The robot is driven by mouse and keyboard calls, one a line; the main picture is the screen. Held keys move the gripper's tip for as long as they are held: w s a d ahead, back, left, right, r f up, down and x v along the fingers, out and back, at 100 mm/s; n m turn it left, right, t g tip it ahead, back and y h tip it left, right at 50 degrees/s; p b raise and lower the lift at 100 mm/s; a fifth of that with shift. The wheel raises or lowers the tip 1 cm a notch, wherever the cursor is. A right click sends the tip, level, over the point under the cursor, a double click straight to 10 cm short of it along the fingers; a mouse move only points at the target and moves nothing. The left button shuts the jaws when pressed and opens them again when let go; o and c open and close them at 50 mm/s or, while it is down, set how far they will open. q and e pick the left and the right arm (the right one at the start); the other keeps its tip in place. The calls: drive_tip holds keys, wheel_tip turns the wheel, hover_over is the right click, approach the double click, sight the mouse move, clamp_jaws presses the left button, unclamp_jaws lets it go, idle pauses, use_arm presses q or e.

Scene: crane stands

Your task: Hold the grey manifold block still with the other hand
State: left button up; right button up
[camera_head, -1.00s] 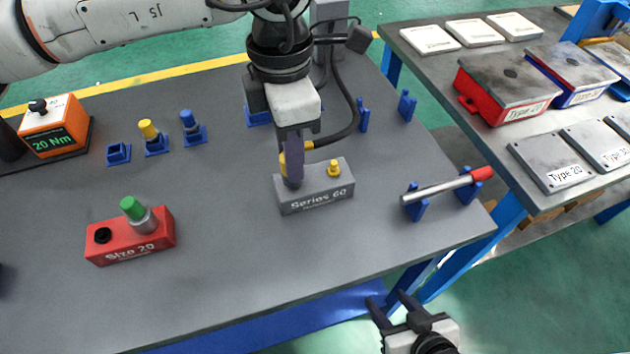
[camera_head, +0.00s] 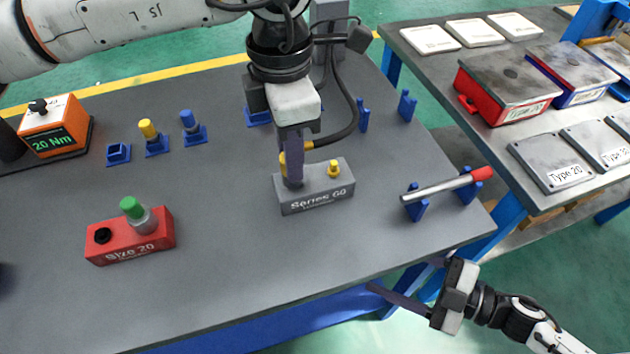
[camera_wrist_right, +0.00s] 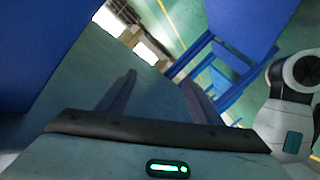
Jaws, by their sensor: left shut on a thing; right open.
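The grey manifold block (camera_head: 318,199), marked "Series 60", stands on the dark table. A yellow fitting (camera_head: 334,169) sits in its right part. My left gripper (camera_head: 291,180) points down at the block's left part, shut on a second yellow fitting (camera_head: 282,164), which its fingers mostly hide. My right gripper (camera_head: 404,275) is open and empty beyond the table's front edge, low and to the right of the block, clear of it. In the right wrist view its two fingers (camera_wrist_right: 158,82) are apart with nothing between them.
A silver rod with a red end (camera_head: 445,186) lies across blue holders at the table's right. A red "Size 20" block (camera_head: 131,240) with a green-topped fitting stands at left. Blue stands and an orange 20 Nm box (camera_head: 54,128) are behind. The front right of the tabletop is clear.

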drive_tip(key=s+d+n+g+y, duration=0.1)
drive_tip(key=s+d+n+g, duration=0.2)
drive_tip(key=s+n+g, duration=0.3)
drive_tip(key=s+r+n+g+y, duration=0.25)
drive_tip(key=r+n, duration=0.35)
drive_tip(key=n, duration=1)
drive_tip(key=s+r+n+g+y, duration=0.1)
drive_tip(key=r+n+g, duration=0.2)
drive_tip(key=r+n, duration=0.85)
drive_tip(key=w+r+n+y, duration=0.2)
drive_tip(key=w+r+y, duration=0.1)
drive_tip(key=w+r, duration=1.35)
drive_tip(key=n+h, duration=0.2)
drive_tip(key=h, duration=0.9)
approach(349, 173)
drive_tip(key=shift+a+f, duration=0.25)
drive_tip(key=shift+a, duration=0.25)
drive_tip(key=shift+w+d+f+t, duration=0.1)
drive_tip(key=shift+w+f+t, duration=0.05)
drive_tip(key=shift+f+t, duration=0.15)
drive_tip(key=shift+f+h, duration=0.2)
drive_tip(key=shift+h, duration=0.05)
drive_tip(key=shift+x, duration=4.35)
